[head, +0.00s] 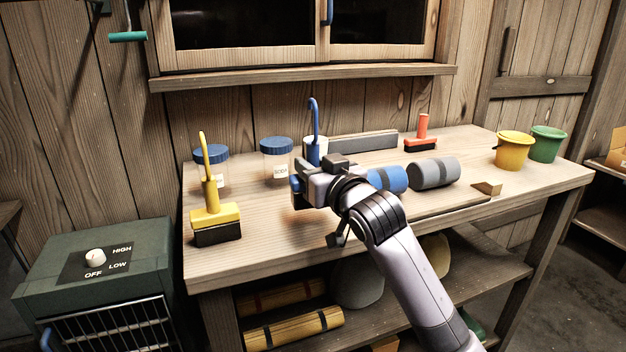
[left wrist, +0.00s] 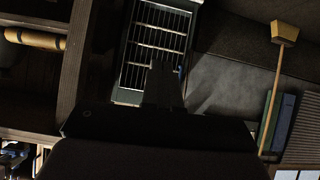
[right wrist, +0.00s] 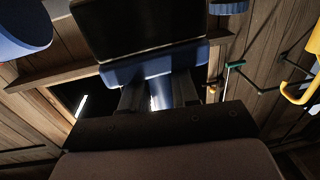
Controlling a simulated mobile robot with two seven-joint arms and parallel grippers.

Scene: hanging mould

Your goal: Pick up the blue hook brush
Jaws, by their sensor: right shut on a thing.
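The blue hook brush (head: 313,118) is upright above the middle of the workbench, with its hook at the top. My right gripper (head: 303,186) is shut on it below the hook and hides much of its lower part. In the right wrist view, its blue block (right wrist: 150,66) and broad black bristles show just past my right fingers (right wrist: 158,97). I cannot tell whether the bristles touch the bench. My left gripper (left wrist: 165,85) shows only in the dark left wrist view, its fingers close together with nothing seen between them.
The workbench (head: 255,245) holds a yellow hook brush (head: 216,214), blue-lidded jars (head: 277,164), blue and grey rolls (head: 433,173), a red-handled brush (head: 422,137) and yellow and green buckets (head: 513,152). A heater (head: 95,270) stands left. A cabinet ledge (head: 300,77) overhangs behind.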

